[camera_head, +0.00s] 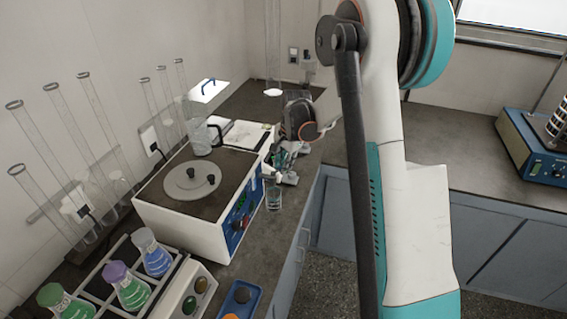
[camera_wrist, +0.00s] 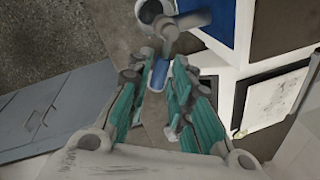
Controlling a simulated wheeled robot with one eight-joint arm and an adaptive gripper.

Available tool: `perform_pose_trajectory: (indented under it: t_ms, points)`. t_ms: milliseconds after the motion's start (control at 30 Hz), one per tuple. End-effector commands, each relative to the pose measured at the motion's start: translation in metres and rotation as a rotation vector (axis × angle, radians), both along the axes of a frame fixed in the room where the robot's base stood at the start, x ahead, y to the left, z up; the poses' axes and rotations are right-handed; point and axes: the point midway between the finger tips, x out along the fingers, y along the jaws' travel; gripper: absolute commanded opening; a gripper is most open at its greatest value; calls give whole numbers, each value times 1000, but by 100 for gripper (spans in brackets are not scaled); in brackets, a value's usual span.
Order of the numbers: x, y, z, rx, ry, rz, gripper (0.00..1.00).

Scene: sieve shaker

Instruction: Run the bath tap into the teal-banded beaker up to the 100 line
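The water bath (camera_head: 165,205) is a white box with a dark top, a round knobbed lid and a blue control panel. A clear beaker (camera_head: 272,196) stands on the bench at its right side; its marks and water level are too small to read. In the wrist view the grey tap (camera_wrist: 178,22) sticks out from the blue panel, with a blue lever (camera_wrist: 158,76) pointing toward my gripper. My gripper (camera_wrist: 162,70) has its teal fingers apart, one on each side of the lever, with small gaps visible. It also shows above the beaker in the head view (camera_head: 281,162).
A glass jug (camera_head: 203,138) stands on the back of the bath. A rack of flasks with coloured collars (camera_head: 125,285) and a blue tray (camera_head: 240,298) are in front. Tall glass tubes line the left wall. A notebook (camera_head: 247,135) lies behind the bath. The bench edge is close on the right.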

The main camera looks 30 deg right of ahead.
Motion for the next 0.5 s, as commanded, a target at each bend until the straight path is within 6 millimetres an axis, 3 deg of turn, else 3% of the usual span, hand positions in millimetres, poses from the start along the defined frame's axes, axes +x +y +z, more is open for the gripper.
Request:
perform_pose_trajectory:
  t_ms: [267, 500]
  points:
    - [0, 0, 0, 0, 0, 6, 0]
    - [8, 2, -1, 1, 1, 185, 0]
